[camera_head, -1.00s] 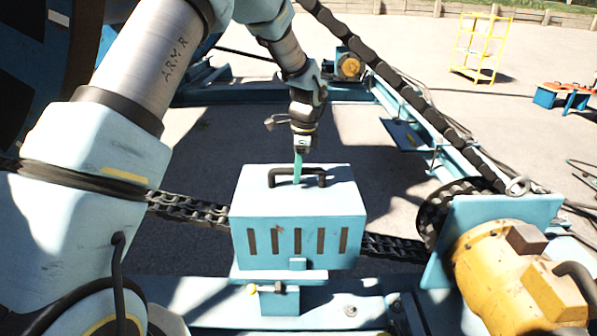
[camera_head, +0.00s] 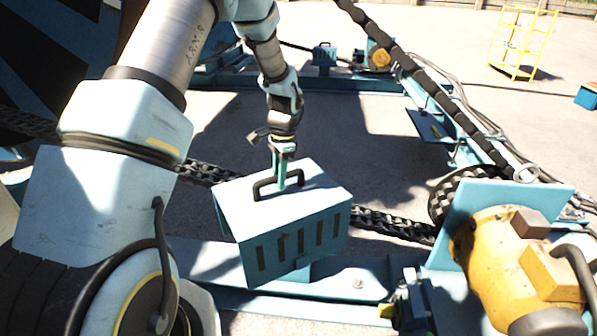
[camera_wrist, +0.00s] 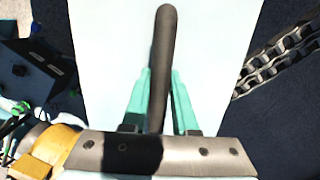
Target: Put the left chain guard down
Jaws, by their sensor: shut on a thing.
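The chain guard (camera_head: 300,205), a light blue box with a row of dark slots and a black handle (camera_head: 264,189) on top, hangs tilted from my gripper (camera_head: 284,180). In the wrist view the green fingers of my gripper (camera_wrist: 160,75) are closed around the black handle (camera_wrist: 165,35), with the pale guard top (camera_wrist: 110,60) beneath. The guard is in front of the dark chain (camera_head: 375,222) and left of a blue bracket with a yellow-ended latch (camera_head: 405,310). Its underside is hidden; whether it touches the blue beam (camera_head: 355,280) cannot be told.
A yellow motor (camera_head: 510,260) with a blue plate and a sprocket stands to the right. A second chain (camera_head: 425,80) runs diagonally at the back right. Open concrete lies behind the guard. A yellow rack (camera_head: 515,50) stands far off.

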